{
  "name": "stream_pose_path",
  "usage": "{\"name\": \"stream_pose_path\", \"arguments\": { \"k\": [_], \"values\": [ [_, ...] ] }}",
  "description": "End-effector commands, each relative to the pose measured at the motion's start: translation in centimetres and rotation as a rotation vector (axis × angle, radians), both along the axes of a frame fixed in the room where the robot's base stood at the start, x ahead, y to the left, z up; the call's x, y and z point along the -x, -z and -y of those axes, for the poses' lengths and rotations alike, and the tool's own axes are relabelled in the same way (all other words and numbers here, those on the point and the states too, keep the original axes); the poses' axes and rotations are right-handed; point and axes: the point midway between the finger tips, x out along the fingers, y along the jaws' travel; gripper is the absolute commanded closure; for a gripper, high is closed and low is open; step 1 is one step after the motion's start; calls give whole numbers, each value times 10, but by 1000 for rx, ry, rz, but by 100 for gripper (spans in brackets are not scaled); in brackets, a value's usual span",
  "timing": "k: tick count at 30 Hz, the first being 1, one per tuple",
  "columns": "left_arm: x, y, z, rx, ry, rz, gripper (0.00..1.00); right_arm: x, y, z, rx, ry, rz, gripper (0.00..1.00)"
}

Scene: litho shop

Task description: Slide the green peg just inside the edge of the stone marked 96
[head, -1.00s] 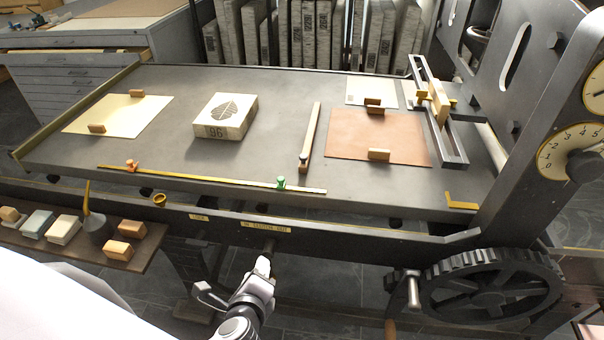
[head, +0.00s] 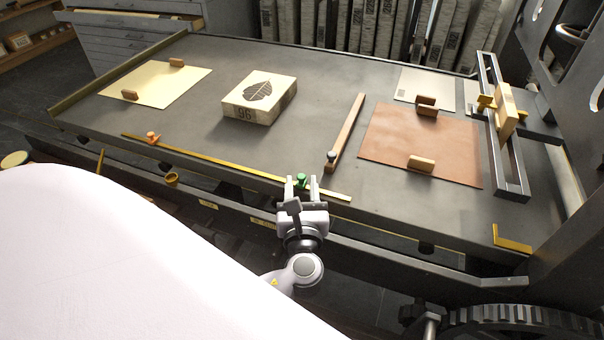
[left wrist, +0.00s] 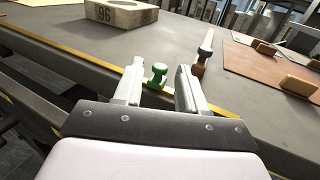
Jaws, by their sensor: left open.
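The green peg (head: 301,180) stands on a brass rail (head: 236,170) along the front edge of the press bed. My left gripper (head: 301,182) is open, with its fingers on either side of the peg. In the left wrist view the green peg (left wrist: 157,75) shows between the two fingertips (left wrist: 158,80), with gaps at both sides. The stone marked 96 (head: 259,96), a pale block with a leaf print, lies on the bed behind and left of the peg. My right gripper is not in view.
An orange peg (head: 152,138) sits near the rail's left end. A wooden bar (head: 345,133) lies right of the stone. A brown sheet (head: 420,140) and a cream sheet (head: 155,87) carry wooden blocks. The bed between rail and stone is clear.

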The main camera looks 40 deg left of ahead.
Motion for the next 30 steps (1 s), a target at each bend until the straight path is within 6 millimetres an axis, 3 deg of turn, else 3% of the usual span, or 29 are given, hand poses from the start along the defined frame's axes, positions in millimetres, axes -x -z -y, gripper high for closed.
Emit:
{"name": "stream_pose_path", "arguments": {
  "k": [6,17,21,30],
  "values": [
    [-22,0,-16,0,0,0,59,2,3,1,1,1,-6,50],
    [-27,0,-20,2,1,-1,59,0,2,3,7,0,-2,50],
    [-27,0,-20,2,1,-1,100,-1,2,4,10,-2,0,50],
    [-25,-1,-28,0,0,-1,100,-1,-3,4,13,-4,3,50]
  ]
}}
